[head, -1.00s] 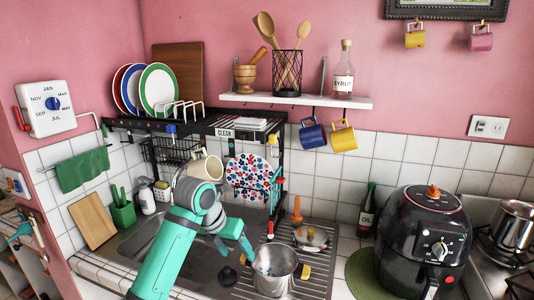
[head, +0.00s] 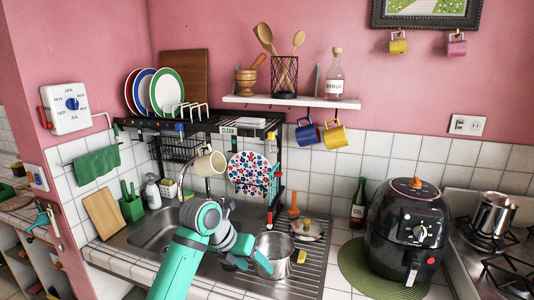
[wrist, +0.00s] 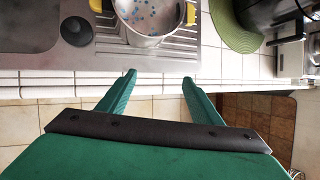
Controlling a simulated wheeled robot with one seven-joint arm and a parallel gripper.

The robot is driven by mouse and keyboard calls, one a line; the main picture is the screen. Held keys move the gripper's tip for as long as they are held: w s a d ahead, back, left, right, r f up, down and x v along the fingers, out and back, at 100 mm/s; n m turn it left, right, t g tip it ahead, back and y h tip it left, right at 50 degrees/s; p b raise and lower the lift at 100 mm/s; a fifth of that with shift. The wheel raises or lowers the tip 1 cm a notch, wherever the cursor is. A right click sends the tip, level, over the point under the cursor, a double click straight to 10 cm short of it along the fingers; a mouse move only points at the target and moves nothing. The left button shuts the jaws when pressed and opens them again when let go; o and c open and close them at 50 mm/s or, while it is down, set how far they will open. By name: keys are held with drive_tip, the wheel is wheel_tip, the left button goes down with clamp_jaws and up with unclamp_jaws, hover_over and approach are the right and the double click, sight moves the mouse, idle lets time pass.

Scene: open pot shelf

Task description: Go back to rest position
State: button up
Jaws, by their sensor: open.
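My gripper (head: 250,262) is open and empty at the end of my teal arm, low in the head view. Its fingers show in front of the steel pot (head: 273,245). In the wrist view my gripper (wrist: 158,79) has its two green fingers well apart over the counter's front edge, with nothing between them. The pot (wrist: 148,36) with yellow handles stands on the ribbed drainboard, ahead of the fingertips and apart from them. It holds bluish specks.
The dish rack (head: 215,125) holds plates above the sink (head: 155,230). A dark stopper (wrist: 76,31) lies left of the pot. Open floor (wrist: 30,125) lies before the counter.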

drive_tip(key=s+d+f+m+g+h, duration=0.1)
drive_tip(key=s+d+h, duration=0.3)
drive_tip(key=d, duration=0.5)
drive_tip(key=s+d+f+h, duration=0.1)
drive_tip(key=s+d+h, duration=0.3)
drive_tip(key=d, duration=0.6)
drive_tip(key=s+d+r+n+t+h, duration=0.1)
drive_tip(key=s+d+r+n+h, duration=0.15)
drive_tip(key=s+h, duration=0.3)
drive_tip(key=s+d+r+n+t+h, duration=0.1)
drive_tip(key=s+d+r+h, duration=0.1)
drive_tip(key=s+d+h, duration=0.3)
drive_tip(key=s+a+f+m+t+y, duration=0.3)
drive_tip(key=s+a+f+m+y, duration=0.4)
drive_tip(key=s+m, duration=0.3)
drive_tip(key=s+a+f+m+t+y, duration=0.4)
drive_tip(key=s+a+f+m+y, duration=0.3)
drive_tip(key=s+m, duration=0.3)
drive_tip(key=s+a+f+m+t+y, duration=0.3)
drive_tip(key=s+a+f+m+y, duration=0.5)
drive_tip(key=m, duration=0.6)
drive_tip(key=shift+s+a+t+y, duration=0.3)
drive_tip(key=shift+s+t+y, duration=0.1)
drive_tip(key=shift+s+y, duration=0.6)
